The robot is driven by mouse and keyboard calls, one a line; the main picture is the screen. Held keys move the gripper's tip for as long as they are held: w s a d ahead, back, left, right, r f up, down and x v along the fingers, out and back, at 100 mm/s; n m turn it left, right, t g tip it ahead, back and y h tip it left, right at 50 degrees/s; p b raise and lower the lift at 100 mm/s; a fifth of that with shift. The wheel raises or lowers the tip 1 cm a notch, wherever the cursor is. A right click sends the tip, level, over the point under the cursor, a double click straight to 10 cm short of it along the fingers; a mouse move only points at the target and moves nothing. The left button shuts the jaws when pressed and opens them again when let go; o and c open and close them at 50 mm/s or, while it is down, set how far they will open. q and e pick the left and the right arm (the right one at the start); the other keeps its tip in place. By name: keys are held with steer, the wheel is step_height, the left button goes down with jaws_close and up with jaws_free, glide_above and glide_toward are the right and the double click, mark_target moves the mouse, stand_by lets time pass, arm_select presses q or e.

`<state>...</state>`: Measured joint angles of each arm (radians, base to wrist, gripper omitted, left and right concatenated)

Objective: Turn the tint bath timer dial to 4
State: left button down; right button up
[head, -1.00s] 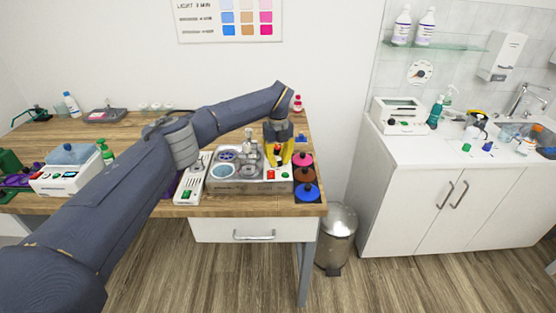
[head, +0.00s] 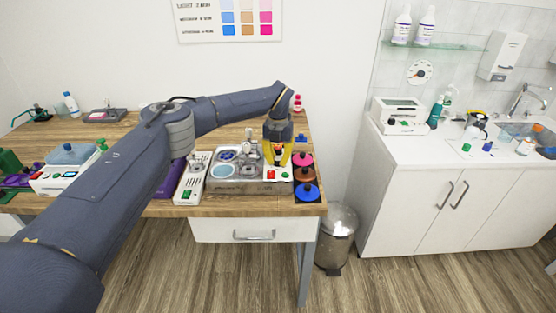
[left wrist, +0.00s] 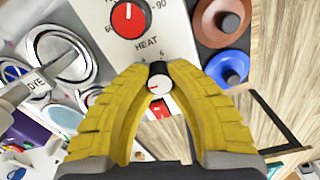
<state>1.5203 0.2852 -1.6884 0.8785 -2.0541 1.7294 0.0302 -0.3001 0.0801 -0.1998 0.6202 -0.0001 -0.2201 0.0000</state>
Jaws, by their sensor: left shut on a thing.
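The tint bath (head: 235,187) is a grey unit with round pots on the table, with a white control panel at its right end. In the left wrist view the panel (left wrist: 165,40) has a red dial (left wrist: 128,20) marked 60 to 90, with HEAT printed below it. Below that sits a small white dial (left wrist: 159,85) with a red mark toward its left; its numbers are mostly hidden. My left gripper (head: 277,163) points down at the panel, and its yellow fingers (left wrist: 159,72) are shut on the white dial. My right gripper is out of view.
Pink, brown and blue lidded pots (head: 307,191) stand close to the right of the panel. A white device (head: 191,180) with a green switch stands left of the bath. The table's front edge is close. A bin (head: 338,222) stands on the floor.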

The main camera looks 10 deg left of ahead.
mark_target(278, 159)
arm_select(q)
steer(key=m, duration=1.1)
steer(key=shift+m, duration=0.7)
steer(key=c, duration=1.1)
jaws_free()
step_height(278, 159, up, 12)
steer(key=shift+f, duration=0.1)
